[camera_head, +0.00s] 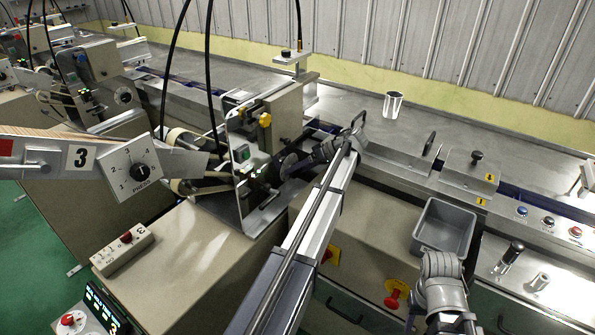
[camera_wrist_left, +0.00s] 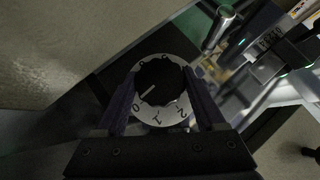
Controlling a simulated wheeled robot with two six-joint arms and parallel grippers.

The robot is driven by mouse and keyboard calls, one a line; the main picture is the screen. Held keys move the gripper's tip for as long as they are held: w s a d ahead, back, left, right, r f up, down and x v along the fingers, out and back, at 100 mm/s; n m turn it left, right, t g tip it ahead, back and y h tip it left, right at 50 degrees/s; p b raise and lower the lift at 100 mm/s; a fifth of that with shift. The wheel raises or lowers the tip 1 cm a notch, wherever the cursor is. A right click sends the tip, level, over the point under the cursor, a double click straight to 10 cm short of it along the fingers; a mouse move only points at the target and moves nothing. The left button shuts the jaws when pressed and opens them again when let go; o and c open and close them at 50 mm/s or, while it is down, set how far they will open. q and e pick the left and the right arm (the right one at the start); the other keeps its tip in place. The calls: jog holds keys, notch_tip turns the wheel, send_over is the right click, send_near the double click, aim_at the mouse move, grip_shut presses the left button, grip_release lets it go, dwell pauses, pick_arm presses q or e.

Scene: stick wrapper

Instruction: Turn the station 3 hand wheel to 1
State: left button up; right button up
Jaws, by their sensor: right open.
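The station 3 hand wheel shows in the left wrist view as a black knob (camera_wrist_left: 158,80) with a pale ring marked 0, 1 and 2. Its white pointer line points toward the 0. My left gripper (camera_wrist_left: 160,78) has one finger on each side of the wheel, close against its edges, and appears shut on it. In the head view my left gripper (camera_head: 287,166) reaches left to the front of the machine (camera_head: 248,150), where the wheel itself is mostly hidden. My right gripper (camera_head: 458,322) is open and empty at the lower right.
A button box (camera_head: 123,249) lies on the cabinet. A grey bin (camera_head: 444,228), a steel cup (camera_head: 393,104) and a red knob (camera_head: 396,294) are at the right.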

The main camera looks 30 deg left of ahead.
pick_arm(q)
jog(key=o, duration=0.4)
